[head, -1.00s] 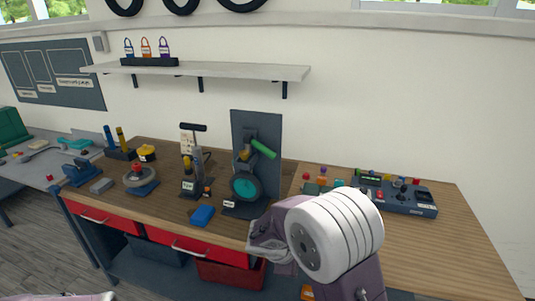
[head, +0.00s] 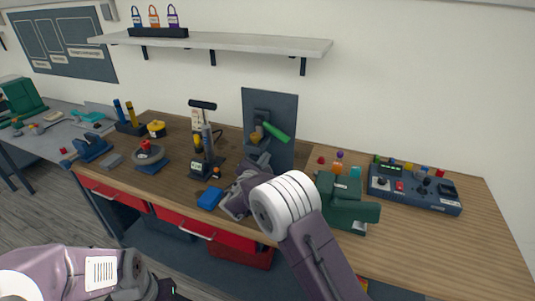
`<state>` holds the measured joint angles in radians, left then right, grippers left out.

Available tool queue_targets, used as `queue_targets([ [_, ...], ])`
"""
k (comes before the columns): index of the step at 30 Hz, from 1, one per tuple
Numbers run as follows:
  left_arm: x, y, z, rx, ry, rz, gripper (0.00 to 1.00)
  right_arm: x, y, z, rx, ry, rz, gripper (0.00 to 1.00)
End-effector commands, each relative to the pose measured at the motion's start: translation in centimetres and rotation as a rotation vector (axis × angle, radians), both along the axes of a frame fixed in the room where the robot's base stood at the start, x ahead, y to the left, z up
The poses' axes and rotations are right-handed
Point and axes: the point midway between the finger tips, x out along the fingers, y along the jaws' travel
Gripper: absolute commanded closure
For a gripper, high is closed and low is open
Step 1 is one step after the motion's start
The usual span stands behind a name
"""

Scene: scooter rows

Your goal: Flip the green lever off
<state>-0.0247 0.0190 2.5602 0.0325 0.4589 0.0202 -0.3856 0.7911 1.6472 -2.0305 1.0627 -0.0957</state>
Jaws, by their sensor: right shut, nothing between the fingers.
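The green lever (head: 275,131) is a thick green handle on a dark upright panel (head: 285,103) at the back of the wooden bench. It slants down to the right from a yellowish pivot part. My right gripper (head: 259,164) is shut and empty, just below and slightly left of the lever in the picture, in front of the panel. A gap shows between it and the handle. The panel's lower part is hidden behind my right gripper and wrist. My left arm shows at the lower left; its gripper is out of view.
A pump-like device (head: 203,140) stands left of the panel, with a blue block (head: 210,199) in front. A dark green machine (head: 345,205) stands close to the right of my arm. A control box (head: 415,188) sits farther right. A shelf (head: 230,42) hangs above.

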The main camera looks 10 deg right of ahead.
Motion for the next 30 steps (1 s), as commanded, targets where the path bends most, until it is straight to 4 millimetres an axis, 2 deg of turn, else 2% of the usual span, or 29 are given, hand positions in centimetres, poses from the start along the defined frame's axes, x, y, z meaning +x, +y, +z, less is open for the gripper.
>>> queue_targets([
  [10,0.0,0.0,2.3,0.0,0.0,0.0,0.64,6.5,-3.9,-0.7,0.001,0.0,-0.003,1.0],
  [12,0.0,0.0,3.1,0.0,0.0,0.0,0.64,5.7,-4.1,1.0,0.0,0.0,-0.001,1.0],
  [16,0.0,0.0,3.7,0.0,0.0,0.0,0.64,4.9,-4.6,2.1,0.001,0.0,-0.001,1.0],
  [30,0.0,0.0,3.8,0.0,0.0,0.0,0.64,4.5,-4.8,2.6,0.0,0.0,-0.001,1.0],
])
